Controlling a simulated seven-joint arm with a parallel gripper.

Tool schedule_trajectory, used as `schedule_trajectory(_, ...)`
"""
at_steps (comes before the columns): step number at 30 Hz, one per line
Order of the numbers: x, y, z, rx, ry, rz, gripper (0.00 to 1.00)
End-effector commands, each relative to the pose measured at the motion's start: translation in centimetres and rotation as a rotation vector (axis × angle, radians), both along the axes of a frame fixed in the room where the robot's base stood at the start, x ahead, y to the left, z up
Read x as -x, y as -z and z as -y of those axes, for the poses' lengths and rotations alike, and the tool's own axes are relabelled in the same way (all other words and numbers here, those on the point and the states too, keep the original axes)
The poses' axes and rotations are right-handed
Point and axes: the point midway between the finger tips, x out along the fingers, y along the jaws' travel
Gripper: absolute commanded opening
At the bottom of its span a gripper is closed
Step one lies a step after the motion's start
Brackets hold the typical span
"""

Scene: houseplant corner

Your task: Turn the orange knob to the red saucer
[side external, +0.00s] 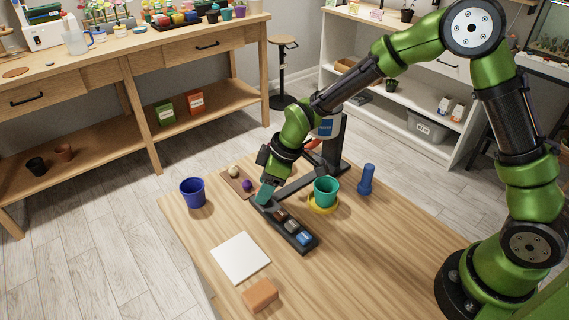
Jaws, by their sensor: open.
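My gripper (267,188) points down over the left end of a black tray (307,248). It is open, but its fingertips are small and partly lost against a teal thing there; I cannot tell whether they touch it. A red-orange curved edge (313,148) shows behind my wrist, beside a dark upright post (336,142). Most of it is hidden, and I cannot tell whether it is the red saucer. I cannot make out an orange knob; my arm covers part of that area.
A green cup (326,188) stands on a yellow saucer (323,208). A blue cup (193,192), a blue upright object (366,180), a white square (240,257) and an orange-brown block (260,294) are on the table. The tray holds several small blocks. The table's front right is clear.

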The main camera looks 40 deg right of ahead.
Motion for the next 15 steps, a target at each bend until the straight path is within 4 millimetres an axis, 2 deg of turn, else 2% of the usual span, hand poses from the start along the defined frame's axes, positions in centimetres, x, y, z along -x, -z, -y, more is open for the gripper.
schedule_trajectory(4, -0.26, 0.92, -0.31, 0.000, 0.000, 0.000, 0.57)
schedule_trajectory(13, -0.32, 1.03, -0.35, 0.000, -0.001, 0.002, 0.57)
schedule_trajectory(15, -0.31, 1.03, -0.34, 0.000, -0.001, 0.001, 0.46)
